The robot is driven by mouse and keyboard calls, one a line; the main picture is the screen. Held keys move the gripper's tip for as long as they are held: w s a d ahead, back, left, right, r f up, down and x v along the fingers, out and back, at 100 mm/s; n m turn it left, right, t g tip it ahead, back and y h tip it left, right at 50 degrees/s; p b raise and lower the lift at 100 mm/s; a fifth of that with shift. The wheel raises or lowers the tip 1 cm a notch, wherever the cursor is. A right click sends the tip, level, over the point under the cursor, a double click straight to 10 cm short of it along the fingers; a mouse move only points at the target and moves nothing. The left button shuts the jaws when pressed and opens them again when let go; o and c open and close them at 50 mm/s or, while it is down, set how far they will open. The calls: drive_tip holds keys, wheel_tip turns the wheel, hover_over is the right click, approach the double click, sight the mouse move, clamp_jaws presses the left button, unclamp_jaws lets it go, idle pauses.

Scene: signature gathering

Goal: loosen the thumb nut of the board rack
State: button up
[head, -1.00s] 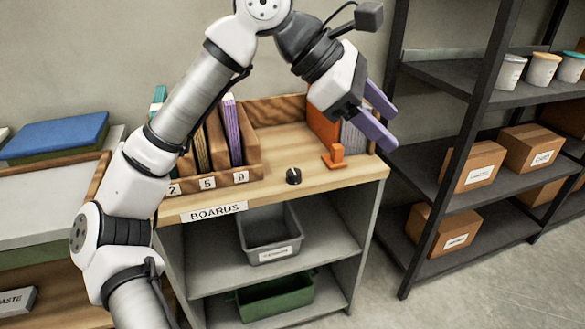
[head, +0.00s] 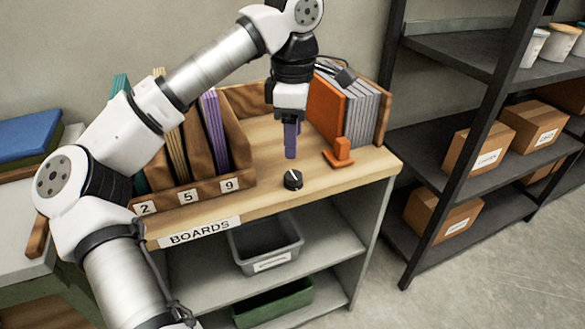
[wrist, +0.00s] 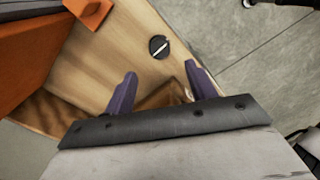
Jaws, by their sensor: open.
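The thumb nut (head: 293,180) is a small round black knob with a white line across its top. It sits at the front edge of the board rack's wooden top (head: 262,198). My gripper (head: 291,156) points down above the top, a little behind and above the nut, apart from it. In the wrist view the purple fingers (wrist: 160,70) are spread with nothing between them. The nut (wrist: 159,47) shows there just beyond the fingertips, roughly centred between them, with its white line slanted.
A wooden slotted holder (head: 240,150) with numbered labels holds coloured boards left of my gripper. An orange stop (head: 340,153) stands right of the nut, before an orange board (head: 325,108) and grey boards (head: 361,110). The top around the nut is clear.

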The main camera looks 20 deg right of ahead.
sight(293, 175)
wheel_tip(293, 175, down, 9)
drive_tip(key=shift+r, duration=0.2)
drive_tip(key=c, duration=1)
